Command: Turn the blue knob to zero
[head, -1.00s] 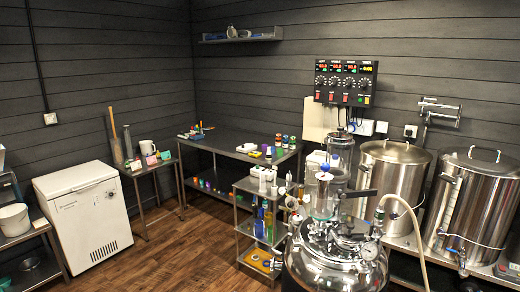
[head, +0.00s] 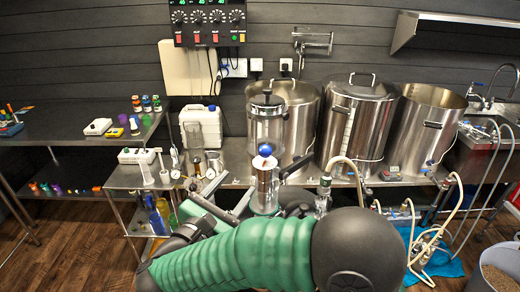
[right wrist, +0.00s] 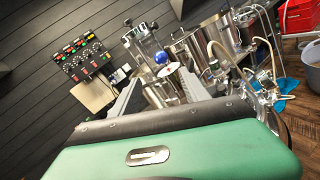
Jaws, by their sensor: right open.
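A round blue knob (head: 265,150) sits on top of a steel cylinder (head: 264,186) with a black side handle. The knob also shows in the right wrist view (right wrist: 160,57), beyond the fingers. My right gripper (head: 224,203) is open, below and to the left of the knob in the head view, apart from it. In the right wrist view the open gripper (right wrist: 165,97) has its two grey fingers pointing toward the steel cylinder, with nothing seen held. My green arm hides what is below the cylinder. My left gripper is not in view. No zero mark is readable.
Several steel kettles (head: 357,117) line the back. A control panel (head: 209,20) hangs on the wall. A cart with bottles (head: 157,215) stands left of my gripper; hoses (head: 440,238) lie to the right.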

